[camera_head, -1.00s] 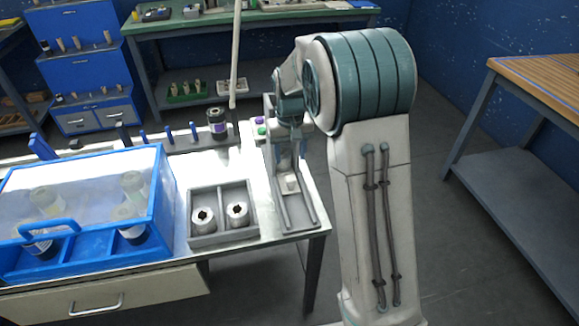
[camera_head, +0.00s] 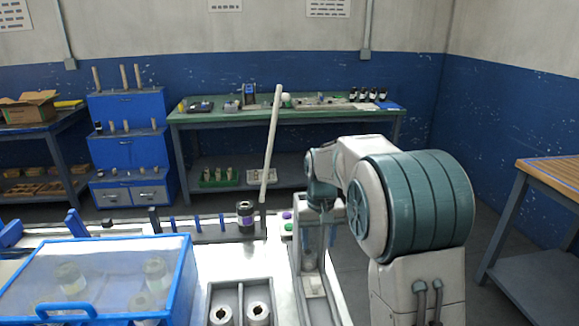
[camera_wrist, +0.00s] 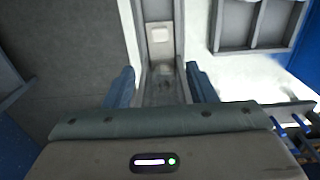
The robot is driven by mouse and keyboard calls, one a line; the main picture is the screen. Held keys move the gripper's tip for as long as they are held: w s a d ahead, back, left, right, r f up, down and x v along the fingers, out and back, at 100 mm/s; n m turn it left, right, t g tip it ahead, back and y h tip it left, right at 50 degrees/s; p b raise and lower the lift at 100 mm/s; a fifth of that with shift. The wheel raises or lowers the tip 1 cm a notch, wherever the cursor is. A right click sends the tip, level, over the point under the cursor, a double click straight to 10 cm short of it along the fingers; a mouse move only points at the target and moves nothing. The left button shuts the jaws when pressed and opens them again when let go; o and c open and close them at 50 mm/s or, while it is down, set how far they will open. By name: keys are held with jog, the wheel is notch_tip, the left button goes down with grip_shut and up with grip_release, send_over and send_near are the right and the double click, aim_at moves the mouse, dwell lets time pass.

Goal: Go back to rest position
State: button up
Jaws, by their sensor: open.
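My gripper (camera_wrist: 163,85) is open in the wrist view, with its two blue-grey fingers apart and nothing held between them. It points down over the narrow metal rail fixture (camera_wrist: 181,40) at the table's right end. A small pale block (camera_wrist: 158,33) lies in that fixture, beyond the fingertips. In the head view my arm stands at the right and bends over the same fixture (camera_head: 303,285); the fingers are hard to make out there.
On the white worktable, a blue clear-lidded case (camera_head: 185,285) stands left, beside a grey two-slot tray (camera_head: 240,291) holding metal rolls. A green-topped bench (camera_head: 290,112) lines the back; a wooden table (camera_head: 555,176) is right.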

jog(key=s+d+r+t+p, duration=0.1)
jog(key=s+r, duration=0.3)
jog(key=s, duration=0.9)
jog(key=s+d+r+m+t+p, duration=0.1)
jog(key=s+d+r+p, duration=0.2)
jog(key=s, duration=1.1)
jog(key=shift+d+r+t+p, duration=0.25)
jog(key=shift+r+t+p, duration=0.15)
jog(key=shift+r+p, duration=0.1)
jog(key=c, duration=0.3)
jog(key=shift+w+d, duration=0.1)
jog(key=shift+d, duration=0.05)
